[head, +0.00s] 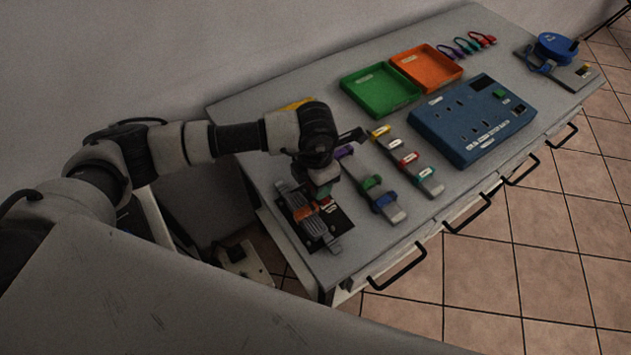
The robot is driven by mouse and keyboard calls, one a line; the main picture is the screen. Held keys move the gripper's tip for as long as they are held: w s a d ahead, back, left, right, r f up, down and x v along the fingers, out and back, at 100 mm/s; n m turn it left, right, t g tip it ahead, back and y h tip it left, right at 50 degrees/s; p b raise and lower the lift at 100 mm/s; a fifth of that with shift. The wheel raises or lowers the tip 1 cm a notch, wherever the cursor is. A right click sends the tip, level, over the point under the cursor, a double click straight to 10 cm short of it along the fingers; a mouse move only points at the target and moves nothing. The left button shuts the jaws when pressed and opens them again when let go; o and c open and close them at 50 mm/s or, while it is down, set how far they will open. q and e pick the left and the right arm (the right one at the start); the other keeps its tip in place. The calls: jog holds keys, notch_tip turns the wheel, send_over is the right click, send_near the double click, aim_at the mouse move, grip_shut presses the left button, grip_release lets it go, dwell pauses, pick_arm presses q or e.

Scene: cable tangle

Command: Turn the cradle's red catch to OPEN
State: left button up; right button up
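The cradle (341,222) is a black plate with grey ribbed parts at the near left end of the table. A small red piece (329,206) beside a white label on it looks like the catch. An orange-red piece (303,213) lies just left of it. Which way the catch points is too small to tell. My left gripper (321,194) comes down over the cradle, right at or just above the red piece. Its fingertips are mostly hidden by the wrist, and contact cannot be made out. My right gripper is not in view.
Two grey strips with coloured clips (398,214) lie right of the cradle. A green tray (382,108), an orange tray (458,75) and a blue panel box (440,128) stand farther back. A blue reel (556,46) sits at the far end.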

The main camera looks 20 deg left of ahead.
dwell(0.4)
pick_arm(q)
jog(key=o, duration=0.9)
jog(key=shift+r, duration=0.15)
notch_tip(320, 180, up, 11)
jog(key=shift+f+b, duration=0.2)
jog(key=shift+b, duration=0.5)
